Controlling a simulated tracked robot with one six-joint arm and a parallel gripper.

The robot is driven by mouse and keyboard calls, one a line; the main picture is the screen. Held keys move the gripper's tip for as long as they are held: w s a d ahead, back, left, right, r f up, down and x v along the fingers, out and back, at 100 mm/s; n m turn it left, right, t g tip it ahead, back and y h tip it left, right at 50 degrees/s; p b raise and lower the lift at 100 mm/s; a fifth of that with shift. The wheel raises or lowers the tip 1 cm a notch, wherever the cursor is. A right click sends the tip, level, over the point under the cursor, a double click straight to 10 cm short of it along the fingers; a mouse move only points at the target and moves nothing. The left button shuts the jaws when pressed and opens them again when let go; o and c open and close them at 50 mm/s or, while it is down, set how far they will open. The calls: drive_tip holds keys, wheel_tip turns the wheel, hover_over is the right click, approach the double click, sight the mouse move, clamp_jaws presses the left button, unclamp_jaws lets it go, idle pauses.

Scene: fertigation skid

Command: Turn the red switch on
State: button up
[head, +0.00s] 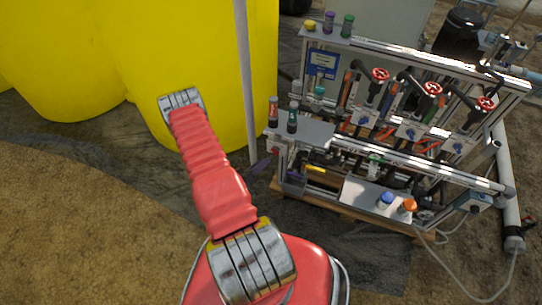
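The fertigation skid (415,155) stands on the right, a metal frame with pipes and valves. Three red handwheels (432,89) sit along its middle row. A small red part (275,150) shows at the skid's near left corner, beside a dark purple piece (261,166). It is too small to tell whether it is the red switch or how it is set. My red arm (219,190) rises from the bottom middle toward the upper left, left of the skid and apart from it in the picture. My gripper is not visible.
A hose (465,275) lies at lower right. Bare ground lies left.

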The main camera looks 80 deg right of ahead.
sight(274, 153)
drive_tip(key=shift+x, duration=3.75)
clamp_jaws()
